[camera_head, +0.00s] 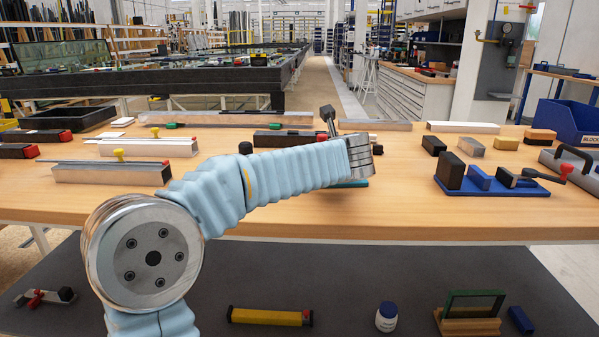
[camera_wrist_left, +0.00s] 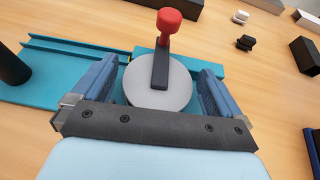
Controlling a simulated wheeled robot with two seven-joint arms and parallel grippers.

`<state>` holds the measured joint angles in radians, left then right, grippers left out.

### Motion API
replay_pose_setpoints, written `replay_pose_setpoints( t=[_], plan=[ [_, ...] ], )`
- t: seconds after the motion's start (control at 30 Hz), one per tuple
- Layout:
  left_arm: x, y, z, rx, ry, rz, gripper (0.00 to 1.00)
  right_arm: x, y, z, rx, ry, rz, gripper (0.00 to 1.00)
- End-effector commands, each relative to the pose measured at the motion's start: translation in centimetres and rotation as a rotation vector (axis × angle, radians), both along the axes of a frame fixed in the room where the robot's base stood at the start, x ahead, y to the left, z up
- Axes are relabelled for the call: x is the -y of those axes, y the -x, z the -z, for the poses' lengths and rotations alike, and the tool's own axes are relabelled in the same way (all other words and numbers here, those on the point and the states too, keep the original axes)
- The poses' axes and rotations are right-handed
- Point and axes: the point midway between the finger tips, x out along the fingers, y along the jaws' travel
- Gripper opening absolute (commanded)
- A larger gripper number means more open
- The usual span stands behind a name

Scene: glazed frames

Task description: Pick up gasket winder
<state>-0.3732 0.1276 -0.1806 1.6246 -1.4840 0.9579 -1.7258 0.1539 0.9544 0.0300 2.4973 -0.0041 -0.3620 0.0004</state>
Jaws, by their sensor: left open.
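The gasket winder shows in the left wrist view as a teal base with a round grey disc (camera_wrist_left: 160,85), a dark crank arm and a red knob (camera_wrist_left: 168,20). A teal rail and a black post extend to its left. In the head view my left arm hides most of it; only a teal edge (camera_head: 350,184) shows below the wrist. My left gripper (camera_wrist_left: 159,70) is open, its two blue fingers on either side of the disc; whether they touch it I cannot tell. My right gripper is in neither view.
The wooden workbench (camera_head: 420,222) holds metal bars at the left and back. A blue board with blocks (camera_head: 490,183) and a blue bin (camera_head: 560,122) stand at the right. A dark lower surface (camera_head: 400,270) in front holds a yellow tool (camera_head: 268,316) and a white jar (camera_head: 386,318).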

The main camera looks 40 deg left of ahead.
Motion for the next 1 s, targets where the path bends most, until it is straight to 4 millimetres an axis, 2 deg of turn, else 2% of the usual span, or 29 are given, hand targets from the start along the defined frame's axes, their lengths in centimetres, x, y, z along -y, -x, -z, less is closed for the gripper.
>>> replay_pose_setpoints(
  t=[0.1, 0.33, 0.83, 1.0],
  plan=[
    [-0.65, -0.78, 0.37, 0.0, 0.0, 0.0, 1.0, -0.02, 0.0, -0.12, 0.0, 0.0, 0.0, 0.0],
    [-0.73, -0.88, 0.46, 0.001, 0.0, 0.001, 1.0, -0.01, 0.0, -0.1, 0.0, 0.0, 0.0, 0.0],
    [-0.7, -0.86, 0.46, 0.0, 0.0, 0.001, 0.24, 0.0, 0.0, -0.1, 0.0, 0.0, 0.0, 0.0],
    [-0.7, -0.86, 0.29, 0.002, -0.002, 0.002, 0.23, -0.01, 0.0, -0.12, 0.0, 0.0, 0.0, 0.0]
  ],
)
